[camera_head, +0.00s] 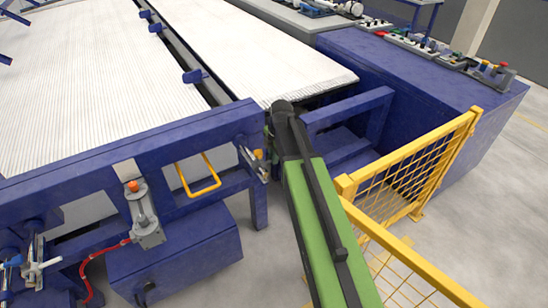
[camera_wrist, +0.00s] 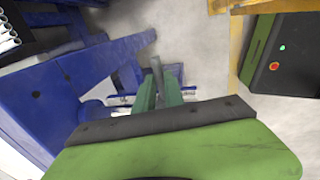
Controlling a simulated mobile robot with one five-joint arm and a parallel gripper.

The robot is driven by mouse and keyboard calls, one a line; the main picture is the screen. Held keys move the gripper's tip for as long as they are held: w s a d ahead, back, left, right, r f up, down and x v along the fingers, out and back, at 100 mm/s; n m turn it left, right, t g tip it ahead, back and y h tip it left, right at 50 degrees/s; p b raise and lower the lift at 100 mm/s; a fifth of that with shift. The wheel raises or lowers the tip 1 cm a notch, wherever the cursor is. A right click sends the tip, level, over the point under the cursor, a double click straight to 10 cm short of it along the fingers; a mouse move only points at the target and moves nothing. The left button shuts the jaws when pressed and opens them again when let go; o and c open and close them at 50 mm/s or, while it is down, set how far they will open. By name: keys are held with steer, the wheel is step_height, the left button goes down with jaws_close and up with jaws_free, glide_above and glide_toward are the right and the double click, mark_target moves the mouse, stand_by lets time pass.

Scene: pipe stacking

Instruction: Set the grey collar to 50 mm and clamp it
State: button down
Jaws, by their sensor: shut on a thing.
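My gripper (camera_wrist: 158,90) shows in the wrist view with its two green fingers close together. They are shut on a narrow grey upright piece (camera_wrist: 157,68); I cannot tell whether it is the collar itself or its clamp lever. A thin rail or rod (camera_wrist: 121,101) runs across behind the fingers, partly hidden by them. In the head view a metal scale-like fitting (camera_head: 250,160) with an orange knob (camera_head: 258,154) sits on the blue frame just left of my green arm. The arm hides my fingertips there. No scale reading is legible.
The blue machine frame (camera_head: 130,165) carries a yellow handle (camera_head: 200,178) and a grey device with an orange top (camera_head: 144,215). A yellow mesh fence (camera_head: 410,175) stands close right of my arm. A blue cabinet (camera_head: 420,95) stands behind it. White pipes (camera_head: 90,80) fill the rack.

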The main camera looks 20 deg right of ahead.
steer(key=w+a, duration=0.2)
steer(key=w, duration=0.7)
steer(key=shift+w, duration=0.2)
steer(key=c, duration=1.4)
jaws_free()
steer(key=shift+a, duration=0.15)
steer(key=shift+c, duration=0.2)
steer(key=shift+r, duration=0.1)
steer(key=s+r+p, duration=0.3)
steer(key=r+p, duration=1.3)
steer(key=p, duration=0.1)
steer(key=shift+s+d+r, duration=0.15)
steer(key=shift+d+r, duration=0.25)
